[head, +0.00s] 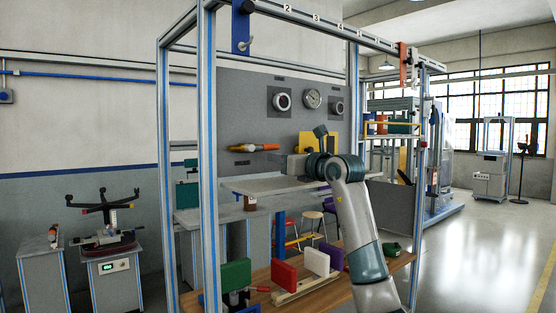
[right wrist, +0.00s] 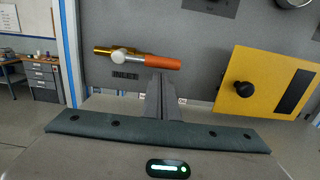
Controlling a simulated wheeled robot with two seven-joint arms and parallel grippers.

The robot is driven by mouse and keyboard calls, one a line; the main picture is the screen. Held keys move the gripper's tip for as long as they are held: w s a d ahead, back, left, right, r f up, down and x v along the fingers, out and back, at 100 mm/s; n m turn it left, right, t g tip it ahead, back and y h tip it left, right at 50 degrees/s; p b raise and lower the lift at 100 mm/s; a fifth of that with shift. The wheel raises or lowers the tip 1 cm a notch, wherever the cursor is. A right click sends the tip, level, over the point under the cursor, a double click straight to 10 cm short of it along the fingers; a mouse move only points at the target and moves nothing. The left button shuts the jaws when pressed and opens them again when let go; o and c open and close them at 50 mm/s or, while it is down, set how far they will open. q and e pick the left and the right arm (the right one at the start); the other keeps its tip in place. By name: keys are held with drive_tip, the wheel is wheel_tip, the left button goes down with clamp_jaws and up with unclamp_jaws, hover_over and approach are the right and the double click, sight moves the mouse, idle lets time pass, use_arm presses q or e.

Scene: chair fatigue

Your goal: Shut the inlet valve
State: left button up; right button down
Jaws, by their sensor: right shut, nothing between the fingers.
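The inlet valve (head: 255,147) is on the grey upright panel; in the right wrist view it has a brass pipe (right wrist: 103,49), a pale round hub (right wrist: 118,56) and an orange lever handle (right wrist: 155,62). The handle points right, roughly in line with the pipe. An INLET label (right wrist: 125,75) sits below it. My right gripper (right wrist: 160,78) is shut and empty, its fingertips just below the orange handle in the right wrist view; I cannot tell whether they touch it. In the head view the right gripper (head: 290,163) is in front of the panel, right of the valve. My left gripper is out of view.
A yellow plate (right wrist: 262,83) with a black knob (right wrist: 243,89) is right of the valve. Round gauges (head: 312,98) are above. Blue-edged frame posts (head: 207,150) stand at the left. Coloured blocks (head: 284,273) stand on the wooden bench (head: 330,290) below.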

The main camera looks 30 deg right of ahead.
sight(275, 145)
drive_tip(key=shift+d+r+n, duration=0.15)
drive_tip(key=shift+r+n, duration=0.25)
drive_tip(key=shift+n, duration=0.2)
idle(0.3)
drive_tip(key=shift+d+r+n, duration=0.15)
drive_tip(key=shift+r+n, duration=0.25)
drive_tip(key=shift+n, duration=0.1)
drive_tip(key=r+n+p, duration=0.1)
drive_tip(key=n, duration=0.1)
drive_tip(key=shift+r+n, duration=0.3)
drive_tip(key=a+r+n+y+p, duration=0.1)
drive_tip(key=a+r+n+p, duration=0.2)
drive_tip(key=n, duration=1)
drive_tip(key=shift+s+a+r+g, duration=0.2)
drive_tip(key=shift+a+r+g, duration=0.2)
drive_tip(key=shift+a+r, duration=0.95)
drive_tip(key=shift+d+r, duration=0.35)
drive_tip(key=shift+d, duration=0.1)
